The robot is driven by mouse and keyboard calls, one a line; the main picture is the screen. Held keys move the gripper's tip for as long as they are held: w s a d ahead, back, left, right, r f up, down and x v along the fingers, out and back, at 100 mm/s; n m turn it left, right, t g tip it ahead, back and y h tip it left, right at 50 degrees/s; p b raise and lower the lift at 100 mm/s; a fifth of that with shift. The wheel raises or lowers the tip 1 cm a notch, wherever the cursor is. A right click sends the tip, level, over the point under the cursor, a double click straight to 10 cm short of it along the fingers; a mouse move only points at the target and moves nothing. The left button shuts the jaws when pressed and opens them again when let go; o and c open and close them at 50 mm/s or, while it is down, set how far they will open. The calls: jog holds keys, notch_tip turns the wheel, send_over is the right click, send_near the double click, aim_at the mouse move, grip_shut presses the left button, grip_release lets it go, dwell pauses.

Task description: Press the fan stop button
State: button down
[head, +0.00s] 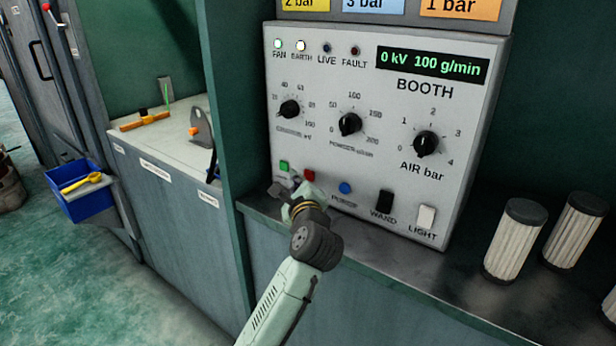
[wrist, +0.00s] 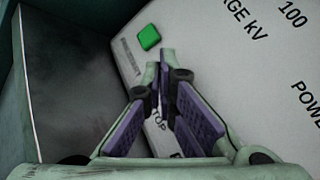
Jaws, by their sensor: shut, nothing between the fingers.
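The grey booth control panel (head: 385,100) carries a row of small buttons low on its face. The red button (head: 308,175), right of the green button (head: 284,166), shows just above my gripper (head: 291,190). In the wrist view, my shut, empty gripper (wrist: 169,66) points at the panel, its tips just below the green button (wrist: 149,37). Part of a label ending in "TOP" (wrist: 158,108) shows between the fingers. The red button is hidden in that view. I cannot tell whether the fingertips touch the panel. The FAN lamp (head: 278,43) looks lit.
A blue button (head: 344,188), a black WAND switch (head: 384,201) and a white LIGHT switch (head: 426,216) sit right of the red button. Pleated filters (head: 514,240) stand on the shelf at right. A green partition (head: 235,100) stands close at the panel's left.

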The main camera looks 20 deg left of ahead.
jog(key=shift+w+d, duration=0.1)
jog(key=shift+w, duration=0.3)
jog(key=shift+w+d, duration=0.15)
jog(key=shift+w, duration=0.25)
dwell(0.8)
jog(key=shift+s, duration=0.15)
jog(key=shift+s+a+b, duration=0.25)
jog(key=shift+s+b, duration=0.1)
jog(key=shift+s, duration=0.3)
jog(key=shift+s+a+b, duration=0.3)
jog(key=shift+s, duration=0.5)
jog(key=shift+s+a+b, duration=0.25)
jog(key=shift+s, duration=0.5)
jog(key=shift+s+a+b, duration=0.3)
jog(key=shift+s, duration=0.5)
jog(key=shift+r, duration=0.1)
